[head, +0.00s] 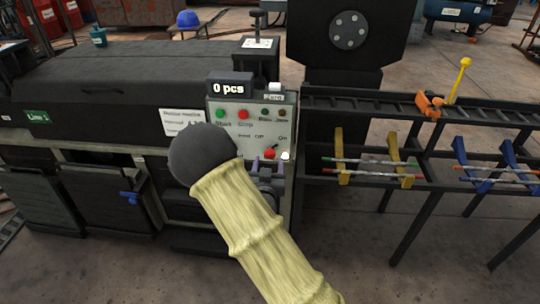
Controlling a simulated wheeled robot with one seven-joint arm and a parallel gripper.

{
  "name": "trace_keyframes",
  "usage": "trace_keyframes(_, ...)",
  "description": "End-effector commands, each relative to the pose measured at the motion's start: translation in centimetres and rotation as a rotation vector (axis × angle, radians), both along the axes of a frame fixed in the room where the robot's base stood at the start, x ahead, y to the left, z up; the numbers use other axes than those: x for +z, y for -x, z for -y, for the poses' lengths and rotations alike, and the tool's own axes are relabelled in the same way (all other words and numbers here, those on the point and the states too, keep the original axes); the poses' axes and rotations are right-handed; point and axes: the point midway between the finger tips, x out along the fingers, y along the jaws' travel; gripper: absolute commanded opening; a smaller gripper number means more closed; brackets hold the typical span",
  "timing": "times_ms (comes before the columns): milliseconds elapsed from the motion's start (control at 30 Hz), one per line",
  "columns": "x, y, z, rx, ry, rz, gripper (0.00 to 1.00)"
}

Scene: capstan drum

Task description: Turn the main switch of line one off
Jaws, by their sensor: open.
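The control panel (222,128) of the line stands at the picture's centre, on a dark machine with a green "Line 1" sign (37,116). Low on the panel, below the "Off" and "On" labels, is a small red switch (270,154) with a dark part at its upper right. Its exact setting is too small to tell. My gripper (268,168) is just below and in front of the switch, partly hidden by my arm. Its fingers are apart, and I see nothing between them. I cannot tell whether they touch the switch.
The panel also has a green button (220,113), a red button (243,114) and a "0 pcs" display (230,88). A rack (400,105) with coloured holders extends right. A blue-handled valve (130,197) is on the left. Floor is free at the lower right.

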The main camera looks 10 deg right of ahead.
Motion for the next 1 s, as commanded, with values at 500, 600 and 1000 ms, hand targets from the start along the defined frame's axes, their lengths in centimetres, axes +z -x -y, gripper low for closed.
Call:
trace_keyframes(500, 0.0, -5.1, 1.7, 0.0, 0.0, -0.001, 0.54)
trace_keyframes(600, 0.0, -5.1, 1.7, 0.0, 0.0, -0.001, 0.54)
trace_keyframes(1000, 0.0, -5.1, 1.6, 0.0, 0.001, -0.001, 0.12)
